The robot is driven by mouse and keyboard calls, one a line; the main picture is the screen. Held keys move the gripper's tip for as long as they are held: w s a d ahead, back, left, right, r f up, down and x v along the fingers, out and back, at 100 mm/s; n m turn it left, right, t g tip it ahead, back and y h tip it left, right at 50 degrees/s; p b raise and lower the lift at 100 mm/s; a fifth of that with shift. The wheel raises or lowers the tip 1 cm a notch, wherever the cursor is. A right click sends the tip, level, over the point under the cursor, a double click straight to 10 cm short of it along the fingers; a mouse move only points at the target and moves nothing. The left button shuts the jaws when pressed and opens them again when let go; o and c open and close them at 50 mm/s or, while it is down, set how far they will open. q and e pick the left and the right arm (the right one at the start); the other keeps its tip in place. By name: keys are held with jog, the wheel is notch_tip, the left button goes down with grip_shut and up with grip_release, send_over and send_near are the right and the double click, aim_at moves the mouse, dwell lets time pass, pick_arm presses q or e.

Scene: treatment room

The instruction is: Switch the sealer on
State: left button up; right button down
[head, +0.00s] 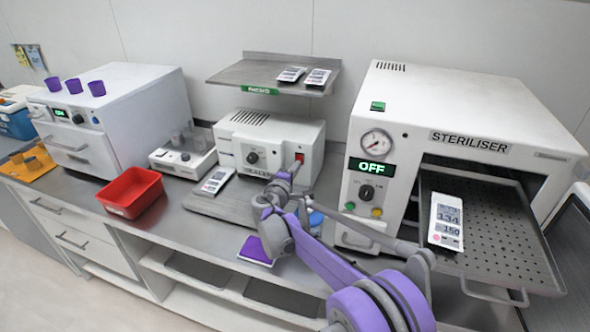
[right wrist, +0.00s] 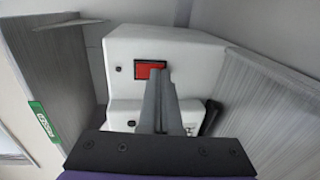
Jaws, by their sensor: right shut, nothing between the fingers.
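The sealer (head: 240,130) is a white box with a black knob, in the middle of the counter under the shelf. In the right wrist view the red switch (right wrist: 146,68) shows in a dark frame on the white sealer (right wrist: 190,45). My right gripper (head: 296,165) is shut and empty, its tips at the switch. In the right wrist view the closed fingertips (right wrist: 160,74) cover the switch's lower right part. I cannot tell whether they touch it. My left gripper is not in view.
A steriliser (head: 440,105) reading OFF stands at right, its perforated tray (head: 500,235) pulled out with a pouch on it. A shelf (head: 235,72) with pouches hangs above the sealer. A red bin (head: 130,192) and another pouch (head: 217,180) lie left of my arm.

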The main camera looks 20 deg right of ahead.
jog(key=shift+w+d, duration=0.1)
jog(key=v, duration=1.1)
jog(key=shift+b, duration=0.3)
jog(key=shift+w+f, duration=0.1)
